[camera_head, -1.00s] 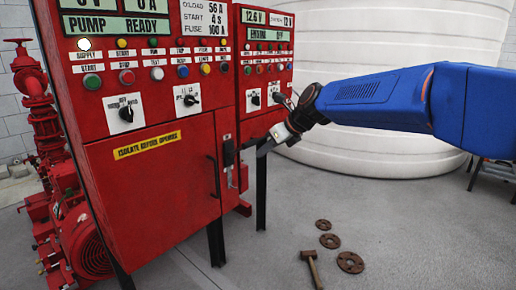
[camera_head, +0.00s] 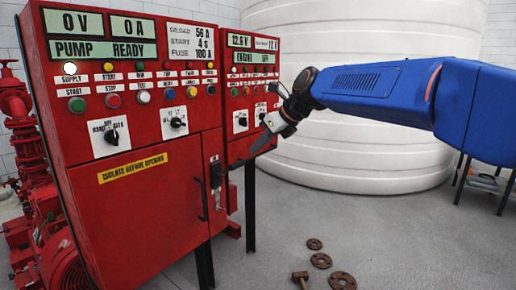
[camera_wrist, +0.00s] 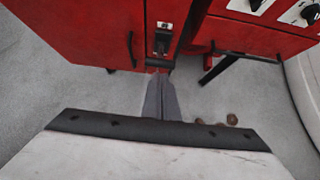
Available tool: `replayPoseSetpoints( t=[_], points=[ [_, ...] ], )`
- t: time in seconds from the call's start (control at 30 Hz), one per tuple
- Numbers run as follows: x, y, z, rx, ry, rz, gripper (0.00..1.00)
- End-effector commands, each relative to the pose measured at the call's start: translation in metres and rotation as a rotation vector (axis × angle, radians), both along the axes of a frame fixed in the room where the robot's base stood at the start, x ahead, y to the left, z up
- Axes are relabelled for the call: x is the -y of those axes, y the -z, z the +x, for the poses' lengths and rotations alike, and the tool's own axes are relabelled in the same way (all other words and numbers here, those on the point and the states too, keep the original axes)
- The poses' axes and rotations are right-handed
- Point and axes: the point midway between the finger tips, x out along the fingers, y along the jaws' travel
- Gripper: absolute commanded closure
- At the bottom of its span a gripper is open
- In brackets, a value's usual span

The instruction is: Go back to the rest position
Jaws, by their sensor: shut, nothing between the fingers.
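My gripper (camera_head: 262,143) is shut and empty, in front of the right-hand part of the red cabinet in the head view. In the wrist view its fingers (camera_wrist: 162,98) lie together over the grey floor, just below the dark isolator handle (camera_wrist: 162,42) in the picture. The same handle (camera_head: 217,174) is on the cabinet's side strip in the head view, to the left of and lower than my fingertips, with a visible gap. The red pump control cabinet (camera_head: 150,215) reads "PUMP READY", with 0 V and 0 A.
A second red panel (camera_head: 234,150) stands just behind my gripper. A large white tank (camera_head: 350,165) is behind my arm. Red pump piping (camera_head: 18,125) is at the left.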

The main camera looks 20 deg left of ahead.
Motion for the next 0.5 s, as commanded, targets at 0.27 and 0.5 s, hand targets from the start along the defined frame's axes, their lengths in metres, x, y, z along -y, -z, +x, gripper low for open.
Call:
replayPoseSetpoints(
  t=[0.27,0.5],
  points=[
    [0.052,0.002,-0.011,0.112,-0.077,-0.08,1.0],
    [0.162,0.019,-0.047,0.344,-0.288,-0.289,1.0]
  ],
)
